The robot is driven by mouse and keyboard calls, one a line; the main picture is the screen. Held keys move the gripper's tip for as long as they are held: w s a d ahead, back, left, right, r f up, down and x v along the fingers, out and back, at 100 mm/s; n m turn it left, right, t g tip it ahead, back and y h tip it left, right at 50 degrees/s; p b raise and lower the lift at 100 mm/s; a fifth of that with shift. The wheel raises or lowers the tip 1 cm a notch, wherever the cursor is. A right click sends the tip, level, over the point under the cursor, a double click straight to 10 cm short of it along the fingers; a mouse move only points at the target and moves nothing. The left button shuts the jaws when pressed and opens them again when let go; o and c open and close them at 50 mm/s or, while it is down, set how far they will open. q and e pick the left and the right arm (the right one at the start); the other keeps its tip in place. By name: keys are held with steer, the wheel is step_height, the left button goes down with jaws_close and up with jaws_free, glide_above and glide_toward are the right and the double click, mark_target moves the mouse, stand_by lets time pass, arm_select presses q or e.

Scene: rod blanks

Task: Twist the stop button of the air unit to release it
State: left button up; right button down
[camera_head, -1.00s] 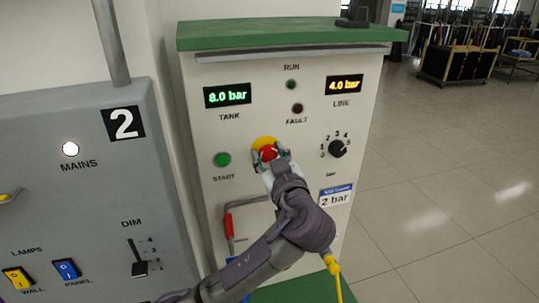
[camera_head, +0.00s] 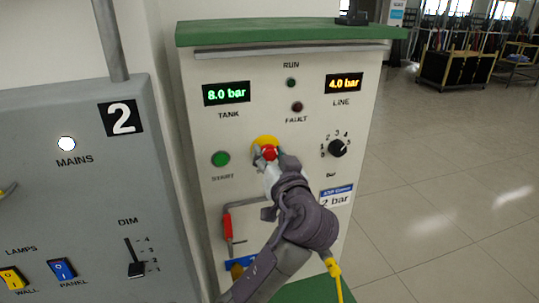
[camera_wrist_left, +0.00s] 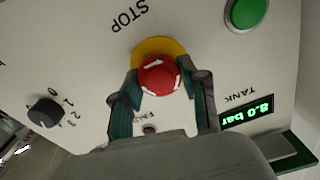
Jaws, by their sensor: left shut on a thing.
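The air unit (camera_head: 200,125) is a white cabinet with a green top. Its red stop button (camera_head: 269,152) sits on a yellow disc (camera_head: 262,141) in the middle of the front panel. My left gripper (camera_head: 268,157) is at the button, with its fingers shut on the button's sides. In the left wrist view the red button (camera_wrist_left: 160,76) with white arrow marks lies between the two teal-lined fingers of the gripper (camera_wrist_left: 162,92). The arm hides the panel below the button. My right gripper is not in view.
A green start button (camera_head: 221,159) is left of the stop button and a black bar knob (camera_head: 337,148) is right. A red-handled lever (camera_head: 228,228) is below left. A grey mains panel (camera_head: 60,200) stands at the left. Open floor lies to the right.

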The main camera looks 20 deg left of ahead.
arm_select(q)
steer(key=shift+r+m+p, duration=0.15)
steer(key=shift+m+p, duration=0.2)
steer(key=shift+m, duration=0.85)
steer(key=o, duration=0.7)
steer(key=shift+r, duration=0.1)
steer(key=shift+o, duration=1.4)
steer(key=shift+w+a, duration=0.1)
steer(key=shift+o, duration=0.9)
steer(key=shift+w+a+f, duration=0.1)
steer(key=shift+w+f, duration=0.1)
steer(key=shift+f, duration=0.05)
steer(key=shift+s, duration=0.1)
steer(key=v, duration=0.7)
steer(key=shift+s, duration=0.2)
